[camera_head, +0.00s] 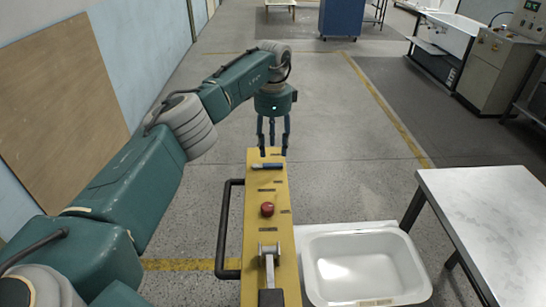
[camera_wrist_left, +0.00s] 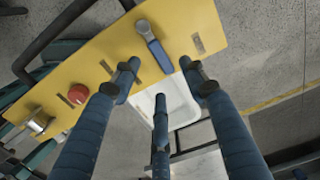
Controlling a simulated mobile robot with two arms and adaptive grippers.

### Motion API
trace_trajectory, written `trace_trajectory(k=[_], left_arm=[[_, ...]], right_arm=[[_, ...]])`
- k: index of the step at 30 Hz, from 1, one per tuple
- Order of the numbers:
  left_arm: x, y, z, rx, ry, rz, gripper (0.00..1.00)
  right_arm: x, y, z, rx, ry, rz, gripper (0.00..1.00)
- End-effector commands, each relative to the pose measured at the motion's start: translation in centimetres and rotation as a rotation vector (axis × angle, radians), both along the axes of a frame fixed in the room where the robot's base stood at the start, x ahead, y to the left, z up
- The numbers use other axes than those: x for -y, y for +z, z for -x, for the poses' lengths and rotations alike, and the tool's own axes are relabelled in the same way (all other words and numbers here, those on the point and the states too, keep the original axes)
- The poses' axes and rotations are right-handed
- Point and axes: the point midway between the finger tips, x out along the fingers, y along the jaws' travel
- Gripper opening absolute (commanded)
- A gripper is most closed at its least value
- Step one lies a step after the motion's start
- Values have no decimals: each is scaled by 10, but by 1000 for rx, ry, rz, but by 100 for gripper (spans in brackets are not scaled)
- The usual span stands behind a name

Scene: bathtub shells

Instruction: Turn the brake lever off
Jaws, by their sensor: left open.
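A yellow control panel (camera_head: 257,190) carries a small lever with a blue handle (camera_head: 267,166) near its far end, a red button (camera_head: 267,209) in the middle and a grey metal lever (camera_head: 269,262) at the near end. The labels are too small to read, so I cannot tell which lever is the brake. My left gripper (camera_head: 272,150) points down at the panel's far end, open and empty. In the left wrist view the blue-handled lever (camera_wrist_left: 153,46) lies just beyond the spread fingers (camera_wrist_left: 160,85), with no clear contact. My right gripper is not in view.
A black side rail (camera_head: 223,230) runs along the panel's left side. A white tub shell (camera_head: 365,262) sits to the panel's right, with a pale-topped table (camera_head: 490,220) beyond it. The floor (camera_head: 340,130) beyond the panel is clear.

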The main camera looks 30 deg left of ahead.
Motion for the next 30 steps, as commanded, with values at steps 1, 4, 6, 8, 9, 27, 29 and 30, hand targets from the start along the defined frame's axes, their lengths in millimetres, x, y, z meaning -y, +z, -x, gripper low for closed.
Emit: trace_trajectory(k=[1,4,6,8,9,27,29,30], left_arm=[[0,12,-1,3,0,-1,44],[-1,31,-1,2,1,-1,44],[0,42,-1,2,1,0,44],[0,48,0,1,1,-1,44],[0,52,0,0,2,0,44],[0,59,0,0,1,0,44],[-1,59,0,0,1,0,44],[-1,58,0,0,1,0,44]], right_arm=[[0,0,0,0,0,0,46],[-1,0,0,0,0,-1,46],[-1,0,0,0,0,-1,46],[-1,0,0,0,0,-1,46],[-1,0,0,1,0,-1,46],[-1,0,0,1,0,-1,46],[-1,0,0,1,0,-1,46],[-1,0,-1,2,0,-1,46]])
